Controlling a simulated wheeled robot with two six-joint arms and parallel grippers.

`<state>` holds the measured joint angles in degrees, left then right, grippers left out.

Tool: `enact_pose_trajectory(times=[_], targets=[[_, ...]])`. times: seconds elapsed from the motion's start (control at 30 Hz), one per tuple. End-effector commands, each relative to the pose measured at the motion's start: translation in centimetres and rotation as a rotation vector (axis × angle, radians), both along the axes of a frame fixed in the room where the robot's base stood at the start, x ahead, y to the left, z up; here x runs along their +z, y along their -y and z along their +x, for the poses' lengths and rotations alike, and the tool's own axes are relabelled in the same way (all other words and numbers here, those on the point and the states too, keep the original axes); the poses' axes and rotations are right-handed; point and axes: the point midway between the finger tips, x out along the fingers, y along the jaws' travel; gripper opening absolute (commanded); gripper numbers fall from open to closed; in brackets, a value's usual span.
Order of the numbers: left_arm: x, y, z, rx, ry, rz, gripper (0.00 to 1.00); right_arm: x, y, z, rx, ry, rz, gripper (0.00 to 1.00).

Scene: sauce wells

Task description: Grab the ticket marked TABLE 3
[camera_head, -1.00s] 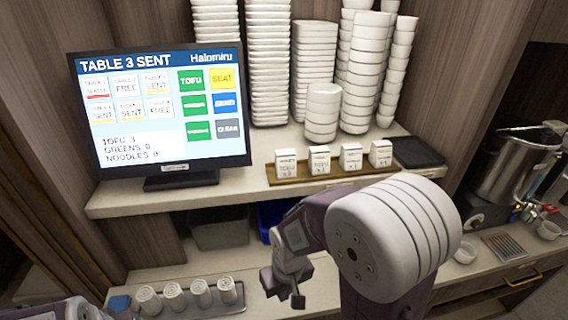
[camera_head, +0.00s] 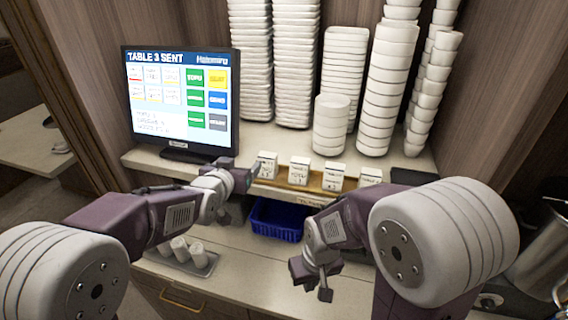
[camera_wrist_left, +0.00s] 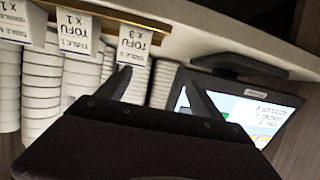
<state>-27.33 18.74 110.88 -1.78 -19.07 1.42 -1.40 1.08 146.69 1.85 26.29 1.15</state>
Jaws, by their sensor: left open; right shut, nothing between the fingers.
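Several white tickets stand in a row on a wooden strip (camera_head: 314,186) along the shelf's front edge. The leftmost ticket (camera_head: 267,165) shows in the left wrist view (camera_wrist_left: 134,43) with TOFU x 3 legible; its table number is too small to read surely. My left gripper (camera_head: 247,178) is open beside this leftmost ticket, on its left. In the left wrist view my gripper (camera_wrist_left: 157,80) has one finger overlapping the ticket's edge; nothing is between the fingers. My right gripper (camera_head: 312,282) is shut and empty, lower, in front of the shelf.
A monitor (camera_head: 180,100) reading TABLE 3 SENT stands left on the shelf. Tall stacks of white bowls (camera_head: 388,85) stand behind the tickets. A blue bin (camera_head: 275,222) sits under the shelf. A tray (camera_head: 205,268) with white rolls lies on the lower counter.

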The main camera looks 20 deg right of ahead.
Motion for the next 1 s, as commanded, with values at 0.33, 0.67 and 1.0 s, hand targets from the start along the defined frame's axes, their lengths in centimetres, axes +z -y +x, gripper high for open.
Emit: enact_pose_trajectory(times=[0.33, 0.67, 1.0], targets=[[-0.7, 5.5, -2.8, -0.108, -0.030, 0.017, 0.76, 1.3, 0.0, 0.0, 0.000, 0.000, 0.000, 0.00], [-2.1, 7.3, 0.1, -0.106, -0.030, 0.018, 0.76, 3.5, 0.0, 0.0, 0.000, 0.000, 0.000, 0.00], [-3.6, 8.6, 2.9, -0.105, -0.034, 0.018, 0.76, 6.4, 0.0, 0.0, 0.000, 0.000, 0.000, 0.00]])
